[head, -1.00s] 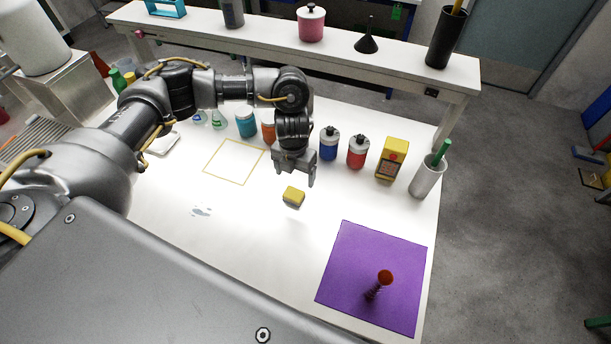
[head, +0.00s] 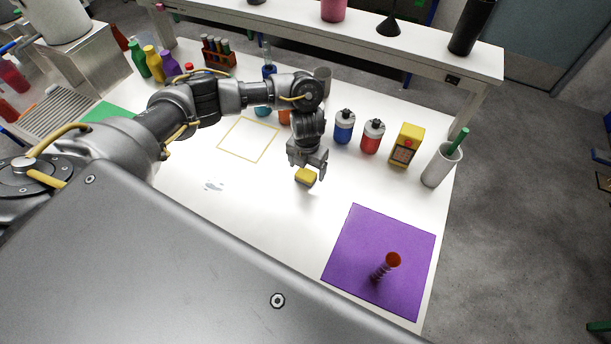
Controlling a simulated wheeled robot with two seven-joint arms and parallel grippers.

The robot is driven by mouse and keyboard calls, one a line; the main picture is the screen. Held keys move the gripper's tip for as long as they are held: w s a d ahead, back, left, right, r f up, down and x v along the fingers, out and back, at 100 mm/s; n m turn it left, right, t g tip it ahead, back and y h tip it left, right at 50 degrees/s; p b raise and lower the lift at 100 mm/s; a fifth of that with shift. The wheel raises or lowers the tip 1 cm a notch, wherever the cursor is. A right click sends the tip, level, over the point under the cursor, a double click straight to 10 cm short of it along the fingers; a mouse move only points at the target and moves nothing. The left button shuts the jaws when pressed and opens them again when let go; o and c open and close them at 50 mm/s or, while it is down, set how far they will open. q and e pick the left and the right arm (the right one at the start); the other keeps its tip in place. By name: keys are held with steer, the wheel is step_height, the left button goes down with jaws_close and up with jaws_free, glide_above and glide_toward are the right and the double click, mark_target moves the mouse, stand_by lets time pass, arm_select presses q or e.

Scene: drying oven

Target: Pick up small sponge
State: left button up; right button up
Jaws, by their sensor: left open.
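The small sponge (head: 306,176) is a yellow block on the white table, near the middle of the head view. My left gripper (head: 309,172) comes in from above and is open. Its fingers are right at the sponge and hide part of its back edge. I cannot tell whether the fingers touch the sponge. My right gripper is not in view.
A blue bottle (head: 344,127), a red bottle (head: 372,136), a yellow device (head: 406,145) and a white cup (head: 441,165) stand right of the gripper. A purple mat (head: 350,243) with a dark red-topped object (head: 392,260) lies at front right. Table left of the sponge is mostly clear.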

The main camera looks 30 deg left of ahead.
mark_target(306, 174)
arm_select(q)
step_height(306, 174, down, 4)
steer(key=shift+a+r+b, duration=0.1)
steer(key=shift+a+b, duration=0.05)
steer(key=shift+b, duration=0.2)
steer(key=c, duration=1.1)
